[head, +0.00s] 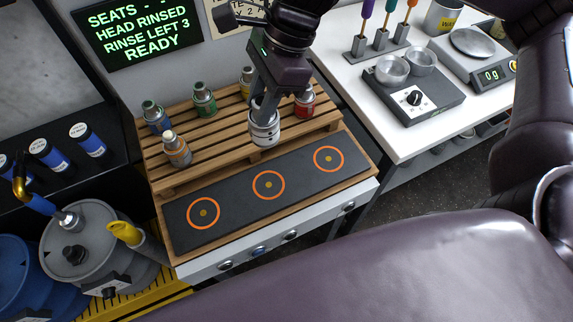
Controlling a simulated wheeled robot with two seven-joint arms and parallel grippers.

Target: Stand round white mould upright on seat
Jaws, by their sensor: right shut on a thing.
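The round white mould (264,129) is a small white can-like piece with a dark band. My right gripper (264,105) comes down from the top and is shut on its upper part. The mould looks close to upright, over the front of the slatted wooden rack (212,156); whether it touches the rack is unclear. In front lies a dark mat (236,200) with three orange ring seats: left (204,213), middle (269,185) and right (329,159). All three rings are bare. My left gripper is not in view.
Blue (156,118), green (204,100), yellow (246,83), red (304,102) and orange-banded (177,149) containers stand on the rack. A white table (400,140) with scales (472,55) is at right. Drums (85,245) stand at lower left.

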